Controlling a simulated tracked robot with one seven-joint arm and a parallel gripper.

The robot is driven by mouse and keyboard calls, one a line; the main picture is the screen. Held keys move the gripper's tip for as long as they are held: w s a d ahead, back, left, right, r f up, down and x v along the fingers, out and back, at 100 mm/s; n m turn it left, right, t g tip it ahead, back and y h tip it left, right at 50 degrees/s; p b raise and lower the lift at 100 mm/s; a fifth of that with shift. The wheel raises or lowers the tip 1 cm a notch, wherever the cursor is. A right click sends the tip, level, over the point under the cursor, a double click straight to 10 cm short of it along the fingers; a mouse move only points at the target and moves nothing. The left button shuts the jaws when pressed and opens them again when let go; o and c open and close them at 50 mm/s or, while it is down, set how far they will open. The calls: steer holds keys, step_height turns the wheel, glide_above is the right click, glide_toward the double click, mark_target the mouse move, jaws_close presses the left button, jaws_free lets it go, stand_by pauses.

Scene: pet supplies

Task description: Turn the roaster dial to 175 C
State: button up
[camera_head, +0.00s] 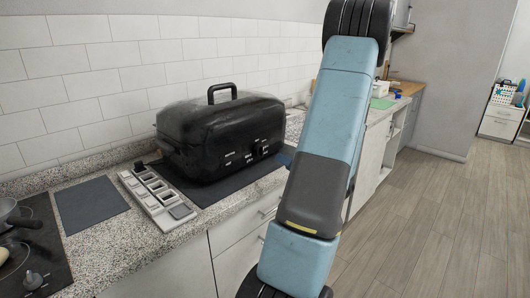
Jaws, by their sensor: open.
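The black roaster (215,135) stands on the granite counter against the tiled wall, with its lid on and a handle on top. Its dial (262,148) is a small dark knob at the right of the front face, with small white marks around it. The marks are too small to read, so I cannot tell the dial's setting. My blue and grey arm crosses the picture to the right of the roaster, between the camera and the counter. My gripper does not show clearly anywhere in the view.
A grey panel with several square switches (160,199) lies left of the roaster. A dark mat (90,205) lies farther left, beside a black hob (32,250) with a pan. The wooden floor (430,220) at right is clear.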

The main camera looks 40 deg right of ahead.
mark_target(263, 151)
steer(key=w, duration=1.3)
steer(key=shift+w+d, duration=0.15)
steer(key=c, duration=1)
steer(key=shift+d, duration=0.1)
steer(key=shift+c, duration=0.3)
